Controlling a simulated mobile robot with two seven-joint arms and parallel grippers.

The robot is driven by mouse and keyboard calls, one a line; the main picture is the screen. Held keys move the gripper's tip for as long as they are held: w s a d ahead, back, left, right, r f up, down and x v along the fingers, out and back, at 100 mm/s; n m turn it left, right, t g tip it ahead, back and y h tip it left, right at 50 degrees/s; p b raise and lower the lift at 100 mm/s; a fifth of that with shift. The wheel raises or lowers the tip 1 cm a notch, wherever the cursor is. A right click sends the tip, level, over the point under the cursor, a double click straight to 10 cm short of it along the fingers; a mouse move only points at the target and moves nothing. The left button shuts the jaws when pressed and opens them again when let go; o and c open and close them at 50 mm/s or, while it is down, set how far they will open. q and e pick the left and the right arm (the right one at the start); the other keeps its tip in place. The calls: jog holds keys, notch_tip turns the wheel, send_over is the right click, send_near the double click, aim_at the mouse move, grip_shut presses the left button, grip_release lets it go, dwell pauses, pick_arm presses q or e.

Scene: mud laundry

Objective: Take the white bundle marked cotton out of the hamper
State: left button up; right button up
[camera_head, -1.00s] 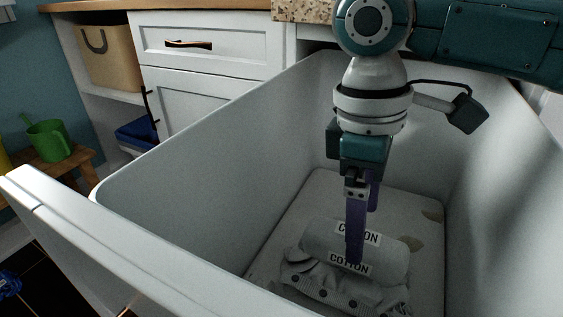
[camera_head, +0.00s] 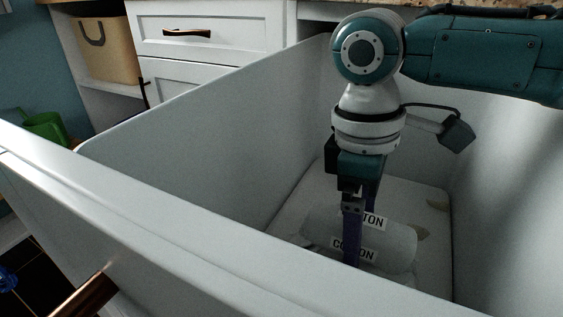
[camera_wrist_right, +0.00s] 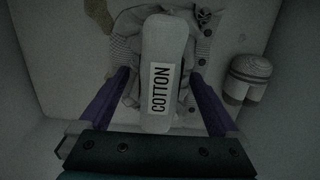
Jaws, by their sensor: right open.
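The white bundle (camera_head: 398,240) with black-on-white COTTON labels lies on the floor of the white hamper (camera_head: 230,135). In the right wrist view the bundle (camera_wrist_right: 164,60) lies lengthwise between my right gripper's two purple fingers, with a gap on each side. My right gripper (camera_head: 358,235) points down into the hamper and is open; its fingers overlap the bundle in the head view. My left gripper is not in view.
A crumpled grey garment with dark buttons (camera_wrist_right: 125,45) lies under and beside the bundle. A small striped rounded item (camera_wrist_right: 248,72) lies to the right. White cabinets (camera_head: 215,30) stand behind.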

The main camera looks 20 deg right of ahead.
jog(key=shift+f, duration=0.15)
jog(key=shift+c, duration=0.2)
grip_shut()
dwell(0.8)
